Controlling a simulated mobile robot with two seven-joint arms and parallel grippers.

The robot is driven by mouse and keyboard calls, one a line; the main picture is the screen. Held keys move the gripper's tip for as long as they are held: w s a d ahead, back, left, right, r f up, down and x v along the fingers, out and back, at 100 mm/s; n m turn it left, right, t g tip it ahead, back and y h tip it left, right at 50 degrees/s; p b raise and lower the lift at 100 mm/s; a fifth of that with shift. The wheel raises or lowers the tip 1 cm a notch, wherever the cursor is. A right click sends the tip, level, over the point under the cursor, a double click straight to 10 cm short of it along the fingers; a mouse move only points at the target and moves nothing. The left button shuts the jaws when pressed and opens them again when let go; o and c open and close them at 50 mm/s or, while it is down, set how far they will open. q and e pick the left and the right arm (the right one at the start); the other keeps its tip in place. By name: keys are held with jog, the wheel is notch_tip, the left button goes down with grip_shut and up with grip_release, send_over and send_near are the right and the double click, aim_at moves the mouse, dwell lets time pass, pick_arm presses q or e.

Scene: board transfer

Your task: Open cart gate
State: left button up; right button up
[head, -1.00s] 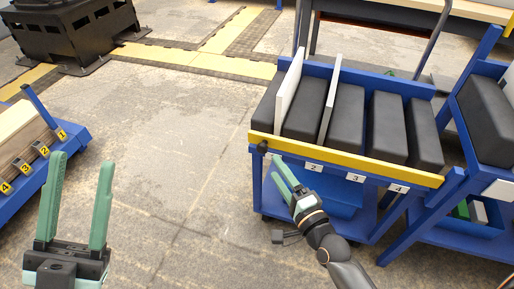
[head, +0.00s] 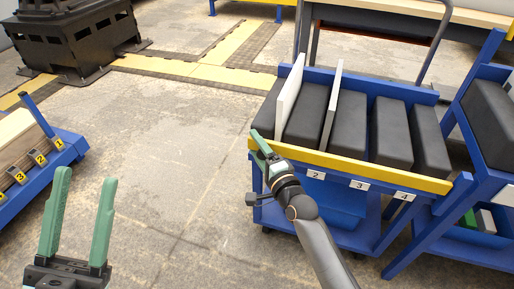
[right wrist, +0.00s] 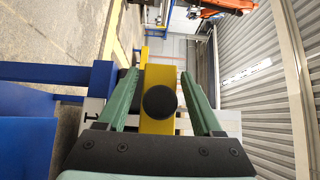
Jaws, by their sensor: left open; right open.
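The cart gate is a yellow bar (head: 370,170) across the front of the blue cart (head: 440,196). It is level and runs along the full front. In the right wrist view the bar (right wrist: 160,72) ends in a round black knob (right wrist: 160,102). My right gripper (head: 262,146) is at the bar's left end. In the right wrist view its open fingers (right wrist: 165,95) stand on both sides of the bar and knob, with no clear grip. The arm hides the knob in the head view. My left gripper (head: 84,178) is open and empty over the floor at lower left.
The cart holds several black padded blocks (head: 390,130) and two white boards (head: 290,98). A second blue cart (head: 476,165) stands close on the right. A low blue rack (head: 70,150) with numbered slots is at left. The floor between is clear.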

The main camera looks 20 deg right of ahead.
grip_shut()
dwell(0.5)
dwell(0.9)
